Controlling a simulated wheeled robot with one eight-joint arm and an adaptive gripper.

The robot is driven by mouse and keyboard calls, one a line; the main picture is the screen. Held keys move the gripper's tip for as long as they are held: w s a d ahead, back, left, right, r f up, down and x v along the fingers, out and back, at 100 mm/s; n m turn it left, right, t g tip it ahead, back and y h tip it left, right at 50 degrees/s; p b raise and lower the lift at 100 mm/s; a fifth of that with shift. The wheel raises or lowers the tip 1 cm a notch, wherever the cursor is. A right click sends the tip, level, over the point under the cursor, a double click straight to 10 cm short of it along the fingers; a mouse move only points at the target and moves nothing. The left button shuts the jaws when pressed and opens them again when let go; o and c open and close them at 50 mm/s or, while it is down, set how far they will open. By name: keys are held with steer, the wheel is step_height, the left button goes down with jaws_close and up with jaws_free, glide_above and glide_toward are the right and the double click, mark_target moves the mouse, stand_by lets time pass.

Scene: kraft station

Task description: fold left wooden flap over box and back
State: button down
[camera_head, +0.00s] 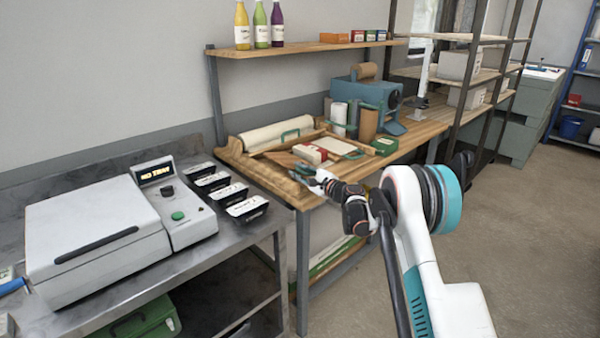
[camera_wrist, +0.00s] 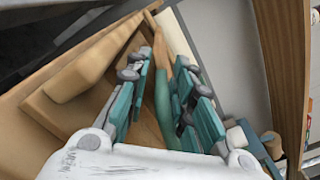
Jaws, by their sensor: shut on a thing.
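The wooden box (camera_head: 256,152) lies low on the wooden workbench, with a red and white item and a pale sheet in or on it. A brown wooden flap (camera_head: 284,160) shows at its left front side, partly behind my gripper. My gripper (camera_head: 318,178) reaches the bench's front edge at this flap. In the wrist view the teal fingers of my gripper (camera_wrist: 165,75) stand either side of a thin wooden piece (camera_wrist: 159,45), shut on the flap. A green rod-like thing (camera_wrist: 163,98) also shows between the fingers. The exact contact is hidden.
A white roll (camera_head: 278,133) lies behind the box. A metal table with a white sealing machine (camera_head: 95,235) and black trays (camera_head: 248,208) is at left. Floor at right is clear.

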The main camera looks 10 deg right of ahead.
steer(key=c, duration=1.7)
jaws_free()
steer(key=shift+w+d+f, duration=0.1)
steer(key=shift+d+f, duration=0.05)
steer(key=shift+d, duration=0.2)
steer(key=shift+o, duration=0.2)
steer(key=shift+v, duration=3.95)
steer(key=shift+c, duration=0.2)
